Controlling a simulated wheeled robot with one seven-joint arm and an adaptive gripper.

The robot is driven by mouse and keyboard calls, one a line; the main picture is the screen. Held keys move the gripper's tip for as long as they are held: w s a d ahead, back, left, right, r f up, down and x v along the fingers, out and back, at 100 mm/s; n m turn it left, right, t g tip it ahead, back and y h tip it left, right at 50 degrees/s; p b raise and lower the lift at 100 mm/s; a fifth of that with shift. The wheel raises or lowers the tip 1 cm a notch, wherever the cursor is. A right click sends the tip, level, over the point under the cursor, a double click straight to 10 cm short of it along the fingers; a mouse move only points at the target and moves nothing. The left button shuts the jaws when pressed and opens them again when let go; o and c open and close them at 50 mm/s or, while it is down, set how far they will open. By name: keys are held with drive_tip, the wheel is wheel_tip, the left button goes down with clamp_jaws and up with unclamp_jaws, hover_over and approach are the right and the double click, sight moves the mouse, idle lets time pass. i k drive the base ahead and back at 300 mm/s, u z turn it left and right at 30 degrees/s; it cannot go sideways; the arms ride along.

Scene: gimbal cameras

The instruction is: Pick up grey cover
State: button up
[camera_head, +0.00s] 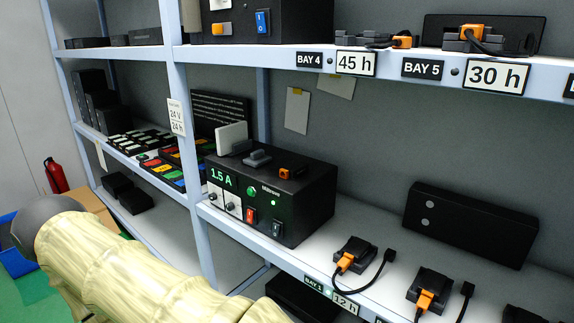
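No single thing is clearly the grey cover. A light grey flat piece (231,138) stands upright at the back left of the black power supply (290,195), which shows a green "1.5 A". A small dark grey piece (257,158) lies on top of the same unit, left of an orange connector (290,173). Either could be the cover; I cannot tell which. My arm, in a pale yellow sleeve, crosses the lower left in front of the shelving. My gripper is not in view.
Shelf posts (187,150) and the upper shelf edge (450,75) bound the bay. Black devices with orange plugs and cables (354,255) lie on the shelf right of the power supply. A long black box (470,225) stands behind them. A red extinguisher (55,176) is far left.

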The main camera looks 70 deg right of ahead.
sight(257, 159)
drive_tip(key=k, duration=0.15)
drive_tip(key=z, duration=0.95)
